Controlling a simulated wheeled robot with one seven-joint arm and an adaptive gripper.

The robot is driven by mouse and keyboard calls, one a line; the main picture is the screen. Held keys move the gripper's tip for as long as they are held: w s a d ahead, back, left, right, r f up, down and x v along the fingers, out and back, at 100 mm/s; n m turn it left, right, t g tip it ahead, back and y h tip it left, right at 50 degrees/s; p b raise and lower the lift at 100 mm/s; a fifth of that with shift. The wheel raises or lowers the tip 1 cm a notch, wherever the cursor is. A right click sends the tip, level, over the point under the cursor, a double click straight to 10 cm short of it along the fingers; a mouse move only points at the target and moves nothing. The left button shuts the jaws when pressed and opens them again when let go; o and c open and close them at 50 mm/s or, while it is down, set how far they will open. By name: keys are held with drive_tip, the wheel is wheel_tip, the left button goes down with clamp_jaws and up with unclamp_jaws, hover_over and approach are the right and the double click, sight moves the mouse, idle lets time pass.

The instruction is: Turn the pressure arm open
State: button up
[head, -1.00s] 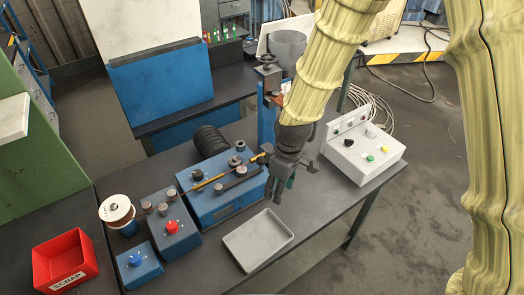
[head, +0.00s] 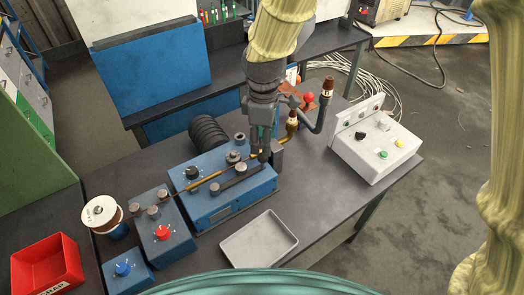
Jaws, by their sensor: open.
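The blue bending machine (head: 222,207) stands on the dark bench. A dark bar, which looks like the pressure arm (head: 236,181), lies along its top, slanting up to the right, with a round knob near its left end. A thin brass-coloured pipe (head: 205,182) runs beside it. My gripper (head: 262,152) points down over the right end of the bar, with its fingers open. The fingers overlap the bar's right end in the picture; I cannot tell whether they touch it. The gripper hides part of that end.
A grey tray (head: 259,240) lies in front of the machine. A white control box (head: 375,147) with buttons stands to the right. Blue boxes with a red knob (head: 162,232) and a blue knob (head: 122,268) stand left. A dark bent tube (head: 322,112) rises behind my gripper.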

drive_tip(key=shift+s+f+p, duration=0.1)
drive_tip(key=shift+f+p, duration=0.4)
drive_tip(key=shift+f, duration=2.55)
drive_tip(key=shift+c, duration=0.2)
clamp_jaws()
